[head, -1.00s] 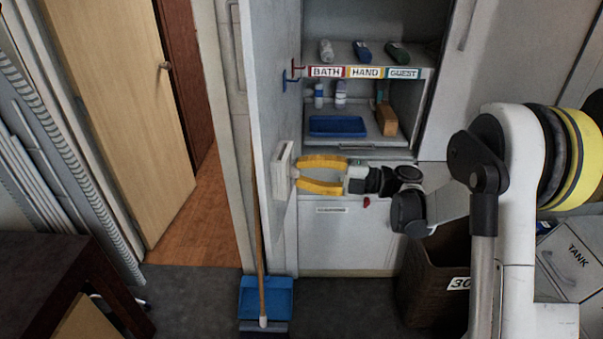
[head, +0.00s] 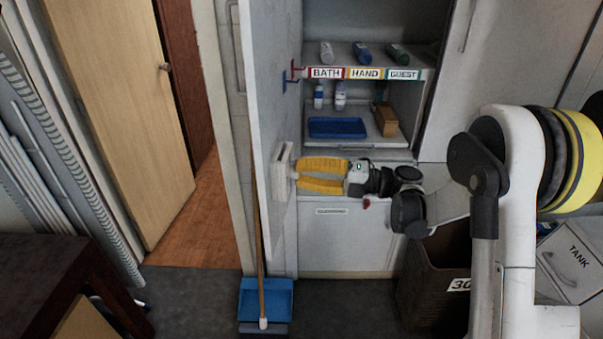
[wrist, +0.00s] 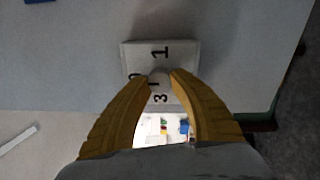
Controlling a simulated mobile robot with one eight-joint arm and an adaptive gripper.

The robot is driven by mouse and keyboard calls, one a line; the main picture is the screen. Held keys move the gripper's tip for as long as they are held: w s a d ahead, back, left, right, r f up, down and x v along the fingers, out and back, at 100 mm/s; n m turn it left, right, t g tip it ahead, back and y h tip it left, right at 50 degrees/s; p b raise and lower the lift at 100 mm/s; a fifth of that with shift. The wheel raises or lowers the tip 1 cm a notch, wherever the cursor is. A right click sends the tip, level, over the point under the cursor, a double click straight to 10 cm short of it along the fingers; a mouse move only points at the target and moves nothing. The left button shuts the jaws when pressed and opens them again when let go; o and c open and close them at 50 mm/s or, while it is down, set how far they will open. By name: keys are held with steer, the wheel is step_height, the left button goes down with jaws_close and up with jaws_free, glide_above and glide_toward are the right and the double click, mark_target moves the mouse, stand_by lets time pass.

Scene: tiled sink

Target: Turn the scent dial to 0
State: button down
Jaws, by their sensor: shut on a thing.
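The scent dial is on a pale box (head: 283,172) fixed to the inner face of the open cabinet door. In the wrist view the box face (wrist: 185,58) shows a 1 above and a 3 below the small grey knob (wrist: 158,76). Another digit at the left, perhaps the 0, is partly covered by a finger. My gripper (head: 296,174) reaches the box from the right with its yellow fingers. In the wrist view the fingertips (wrist: 161,76) are shut on the knob, one on each side. I cannot tell which number the knob points to.
The open door (head: 262,90) stands left of the cabinet shelves, which carry bottles, a blue tray (head: 337,127) and labels. A broom (head: 259,230) and blue dustpan (head: 265,297) stand below the door. A dark basket (head: 425,270) is at the right.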

steer(key=c, duration=1.1)
jaws_free()
steer(key=shift+s, duration=0.1)
steer(key=d, duration=0.4)
steer(key=s+d, duration=0.1)
steer(key=d, duration=0.3)
steer(key=s+d, duration=0.1)
steer(key=d, duration=0.2)
steer(key=shift+d+f, duration=0.2)
steer(key=shift+d, duration=0.2)
